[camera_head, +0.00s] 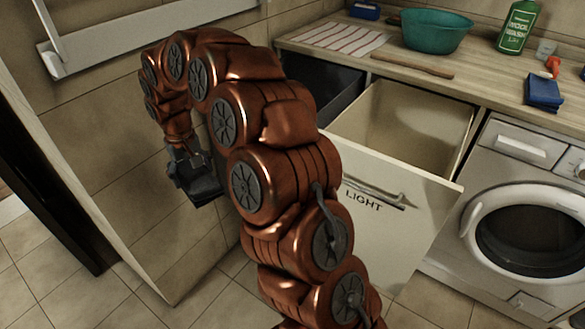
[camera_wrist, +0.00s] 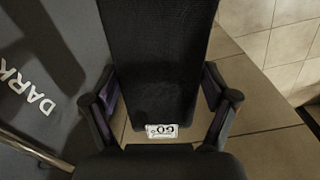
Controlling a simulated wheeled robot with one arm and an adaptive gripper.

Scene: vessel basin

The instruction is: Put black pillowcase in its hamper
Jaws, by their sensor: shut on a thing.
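My gripper (camera_head: 190,172) hangs low at the left of the head view, in front of the tiled wall. In the wrist view its two fingers are shut on the black pillowcase (camera_wrist: 155,65), a flat dark cloth with a small white label. In the head view only a dark bit of cloth (camera_head: 207,194) shows at the gripper. The dark hamper (camera_head: 335,88) is pulled open under the counter, partly hidden by my arm. Its grey front, marked DARK (camera_wrist: 35,95), is at the left of the wrist view, beside the pillowcase.
The light hamper (camera_head: 400,215), marked LIGHT, is also pulled out, right of the dark one. A washing machine (camera_head: 525,205) stands further right. The counter holds a striped cloth (camera_head: 335,37), a green basin (camera_head: 435,30), a green bottle (camera_head: 517,27) and a blue cloth (camera_head: 543,92).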

